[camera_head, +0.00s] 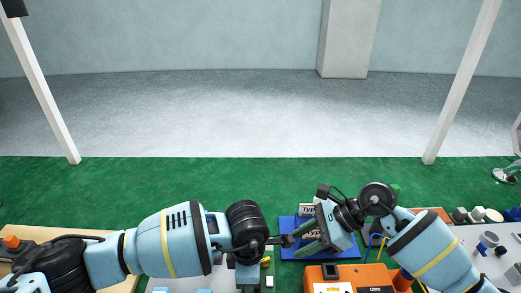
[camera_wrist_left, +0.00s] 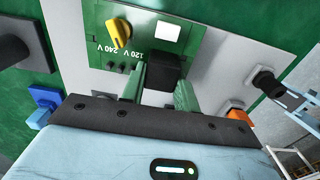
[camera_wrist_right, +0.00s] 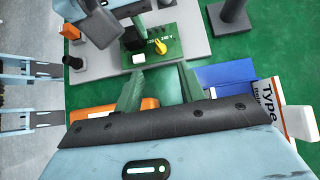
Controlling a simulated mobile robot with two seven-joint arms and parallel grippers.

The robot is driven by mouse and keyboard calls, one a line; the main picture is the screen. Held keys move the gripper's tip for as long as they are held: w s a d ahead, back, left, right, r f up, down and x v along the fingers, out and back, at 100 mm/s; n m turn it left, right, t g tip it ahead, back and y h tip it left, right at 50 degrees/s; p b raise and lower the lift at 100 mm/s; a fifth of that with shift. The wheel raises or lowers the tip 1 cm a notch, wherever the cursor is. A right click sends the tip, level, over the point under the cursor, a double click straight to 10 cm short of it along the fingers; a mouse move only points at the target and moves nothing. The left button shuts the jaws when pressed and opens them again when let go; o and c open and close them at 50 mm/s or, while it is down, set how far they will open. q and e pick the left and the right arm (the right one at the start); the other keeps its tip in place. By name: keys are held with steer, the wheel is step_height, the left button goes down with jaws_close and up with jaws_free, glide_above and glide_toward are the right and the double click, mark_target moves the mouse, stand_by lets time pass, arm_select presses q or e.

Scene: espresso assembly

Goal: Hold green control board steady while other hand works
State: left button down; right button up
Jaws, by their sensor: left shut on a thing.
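The green control board (camera_wrist_left: 110,45) has a yellow knob, a white square and "120 V 240 V" markings. It lies on a light grey plate and also shows in the right wrist view (camera_wrist_right: 171,47) and at the bottom of the head view (camera_head: 269,272). In the left wrist view my left gripper (camera_wrist_left: 160,85) is shut on the black block (camera_wrist_left: 168,66) at the board's edge. My right gripper (camera_wrist_right: 158,85) is open, with its fingers apart and nothing between them. It is to the right of the board in the head view (camera_head: 304,240), clear of it.
A blue tray (camera_wrist_right: 222,74) with "Type" labels lies under the right gripper. An orange box (camera_head: 375,278) stands in front of it. A dark post (camera_wrist_right: 232,22) rises from the green mat. Small parts crowd the right side (camera_head: 490,240).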

mark_target(267, 261)
steer(key=shift+x, duration=5)
steer(key=c, duration=0.9)
steer(key=shift+o, duration=0.2)
steer(key=shift+s+m+t+h, duration=0.15)
steer(key=shift+s+m+t, duration=0.05)
steer(key=shift+m+t, duration=0.8)
steer(key=shift+s+m+t+h, duration=0.15)
steer(key=shift+m+t, duration=0.55)
steer(key=shift+m, duration=0.5)
